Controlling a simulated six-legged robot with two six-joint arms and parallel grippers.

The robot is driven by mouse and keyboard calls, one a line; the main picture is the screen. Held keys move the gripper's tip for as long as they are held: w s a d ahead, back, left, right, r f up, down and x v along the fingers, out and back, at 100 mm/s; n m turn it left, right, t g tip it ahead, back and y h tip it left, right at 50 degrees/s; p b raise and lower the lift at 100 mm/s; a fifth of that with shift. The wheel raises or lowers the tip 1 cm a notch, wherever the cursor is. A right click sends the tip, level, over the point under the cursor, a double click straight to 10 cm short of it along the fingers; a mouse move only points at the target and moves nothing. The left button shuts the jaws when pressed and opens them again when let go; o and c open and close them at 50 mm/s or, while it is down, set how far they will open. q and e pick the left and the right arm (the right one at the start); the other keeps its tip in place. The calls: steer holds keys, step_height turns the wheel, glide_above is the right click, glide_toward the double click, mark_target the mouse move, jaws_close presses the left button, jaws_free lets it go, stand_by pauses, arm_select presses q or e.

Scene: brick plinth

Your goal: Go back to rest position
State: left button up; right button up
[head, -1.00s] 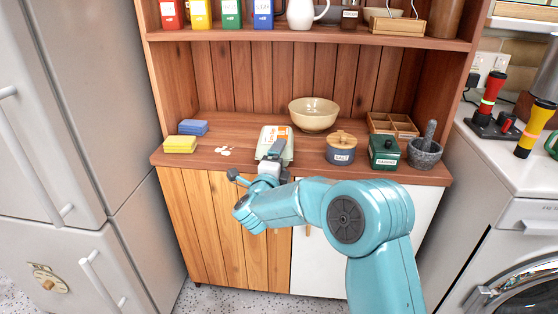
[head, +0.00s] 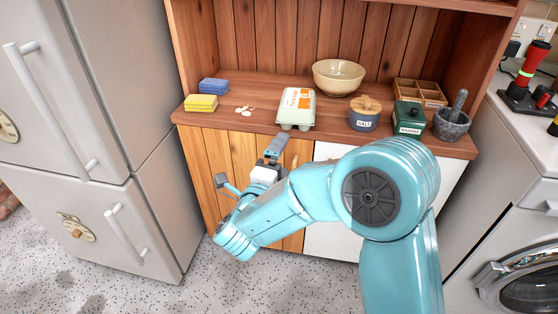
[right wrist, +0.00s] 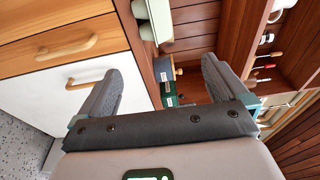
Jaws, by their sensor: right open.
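My right gripper (head: 256,166) is open and empty in front of the wooden cabinet, just below and in front of the counter edge. In the right wrist view its two fingers (right wrist: 158,82) stand wide apart with nothing between them. A pale egg carton (head: 298,106) with an orange and white label lies on the counter, beyond the gripper and apart from it. My left gripper is not in view.
The counter (head: 240,122) holds a yellow sponge (head: 201,103), a blue sponge (head: 213,85), a beige bowl (head: 338,76), a salt jar (head: 364,113), a green tin (head: 409,118) and a mortar (head: 451,123). A fridge (head: 110,90) stands left, a washing machine (head: 520,250) right. Floor is clear between.

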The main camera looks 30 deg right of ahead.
steer(key=shift+s+a, duration=0.25)
steer(key=shift+a, duration=0.05)
